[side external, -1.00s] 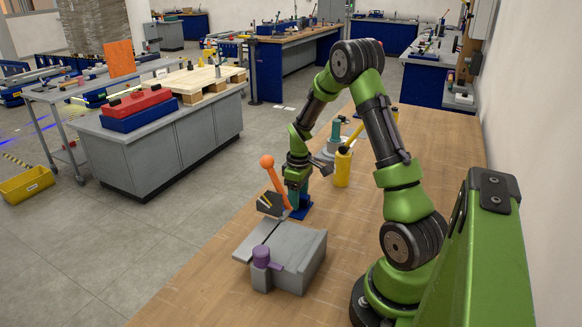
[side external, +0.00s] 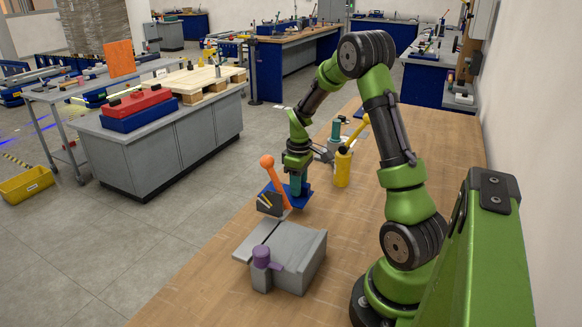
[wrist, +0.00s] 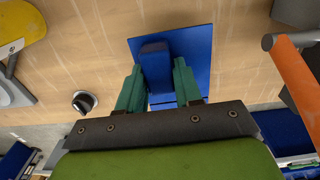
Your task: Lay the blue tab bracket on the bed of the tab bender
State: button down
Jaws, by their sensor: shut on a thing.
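The blue tab bracket is a flat blue plate with an upright blue tab (wrist: 155,62). My gripper (wrist: 157,84) has its teal fingers on both sides of that tab, shut on it. The lever rises from a dark block with yellow marks (side external: 269,204). A grey machine with a flat bed (side external: 256,240) and purple knob (side external: 261,256) stands just nearer. I cannot tell whether lever and bed are one machine.
A device with a yellow lever (side external: 343,165) stands behind and right of my gripper; its yellow part also shows in the wrist view (wrist: 22,30). The orange lever (wrist: 295,78) is close on the right there. The wooden table (side external: 355,220) is clear to the right.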

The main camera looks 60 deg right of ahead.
notch_tip(320, 180, up, 23)
send_over(296, 241)
notch_tip(296, 241, down, 10)
jog(key=shift+f, duration=0.55)
jog(key=shift+f, duration=3.85)
jog(key=shift+f, duration=0.6)
jog(key=c, duration=0.7)
grip_release()
